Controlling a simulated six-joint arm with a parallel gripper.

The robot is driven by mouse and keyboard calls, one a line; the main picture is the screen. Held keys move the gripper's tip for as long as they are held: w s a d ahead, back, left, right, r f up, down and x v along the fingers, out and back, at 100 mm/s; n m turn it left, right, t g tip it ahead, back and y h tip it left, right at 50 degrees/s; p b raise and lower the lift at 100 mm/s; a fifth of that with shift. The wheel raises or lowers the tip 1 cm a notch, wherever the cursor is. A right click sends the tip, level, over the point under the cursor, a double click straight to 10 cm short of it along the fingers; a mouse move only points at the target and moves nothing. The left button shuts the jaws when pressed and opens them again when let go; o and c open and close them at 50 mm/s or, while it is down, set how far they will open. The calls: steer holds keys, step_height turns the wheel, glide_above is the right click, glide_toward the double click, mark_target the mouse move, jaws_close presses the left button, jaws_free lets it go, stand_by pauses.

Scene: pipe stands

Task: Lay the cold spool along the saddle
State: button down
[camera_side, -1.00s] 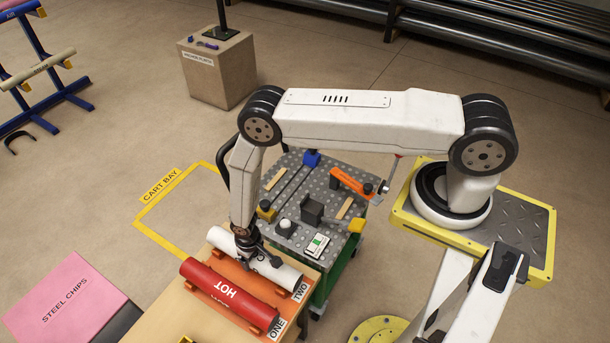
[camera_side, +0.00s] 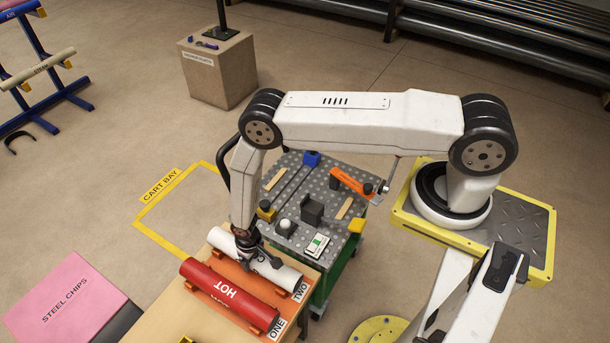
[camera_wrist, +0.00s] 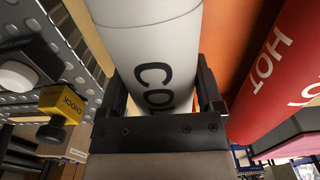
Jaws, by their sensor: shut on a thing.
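The cold spool (camera_side: 284,275) is a white cylinder lying on the orange rack beside the end tag TWO. I can read no label naming a saddle; a dark block (camera_side: 312,211) stands on the grey perforated cart top.
A red HOT spool (camera_side: 230,296) lies parallel to the white one, close by. The cart (camera_side: 292,190) carries an orange clamp (camera_side: 350,182), yellow chocks and a small screen device (camera_side: 317,246). A pink STEEL CHIPS box (camera_side: 65,300) stands at the left.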

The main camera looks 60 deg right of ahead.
steer(key=shift+f, duration=0.1)
jaws_free()
steer(key=shift+r, duration=0.2)
stand_by(0.5)
steer(key=shift+r, duration=3.45)
steer(key=shift+r, duration=0.1)
